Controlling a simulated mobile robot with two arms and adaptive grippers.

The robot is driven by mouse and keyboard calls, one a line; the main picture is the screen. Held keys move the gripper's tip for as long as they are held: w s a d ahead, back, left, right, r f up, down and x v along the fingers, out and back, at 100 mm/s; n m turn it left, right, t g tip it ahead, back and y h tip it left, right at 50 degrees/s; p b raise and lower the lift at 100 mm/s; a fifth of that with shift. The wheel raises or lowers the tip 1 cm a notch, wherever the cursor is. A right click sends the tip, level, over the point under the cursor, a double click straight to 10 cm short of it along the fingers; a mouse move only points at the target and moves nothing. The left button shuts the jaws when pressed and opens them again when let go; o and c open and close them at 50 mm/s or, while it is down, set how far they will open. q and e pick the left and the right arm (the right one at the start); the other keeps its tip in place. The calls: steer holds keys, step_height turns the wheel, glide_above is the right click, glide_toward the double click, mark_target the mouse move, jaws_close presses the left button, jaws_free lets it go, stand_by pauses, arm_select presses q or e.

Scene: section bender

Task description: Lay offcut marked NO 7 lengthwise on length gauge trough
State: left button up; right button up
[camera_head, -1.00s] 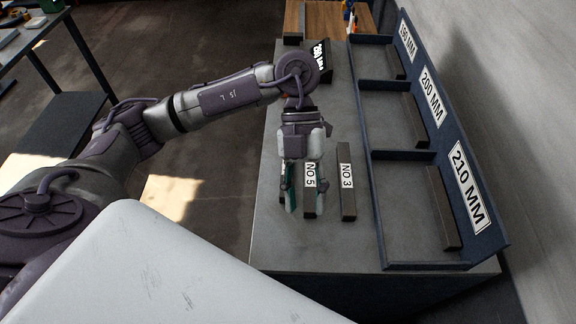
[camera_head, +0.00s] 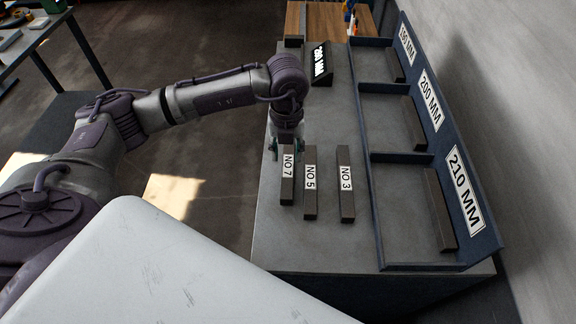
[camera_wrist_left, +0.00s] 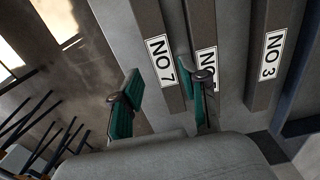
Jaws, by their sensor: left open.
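The offcut marked NO 7 (camera_head: 287,190) is a dark bar lying on the grey bench, leftmost of three bars. My left gripper (camera_head: 287,146) is over its far end, open and empty. In the left wrist view its green-padded fingers (camera_wrist_left: 160,108) are spread apart, with the NO 7 bar (camera_wrist_left: 162,82) showing between and beyond them. Whether either finger touches it, I cannot tell. A black readout with white characters (camera_head: 320,64) stands farther back; I cannot clearly make out a gauge trough beside it. My right gripper is not in view.
Offcuts NO 5 (camera_head: 310,200) and NO 3 (camera_head: 346,200) lie just right of NO 7. A blue rack (camera_head: 375,215) with bays labelled by length, each holding a bar, lines the right side. Bare bench (camera_head: 310,248) lies in front.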

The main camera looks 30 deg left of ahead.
mark_target(288, 166)
arm_select(q)
steer(key=shift+f+p, duration=0.3)
steer(key=f+p, duration=0.1)
steer(key=f, duration=0.2)
steer(key=shift+s+d+f+p, duration=0.1)
steer(key=shift+d+f+p, duration=0.1)
steer(key=shift+f+p, duration=0.2)
steer(key=shift+f, duration=0.4)
jaws_close()
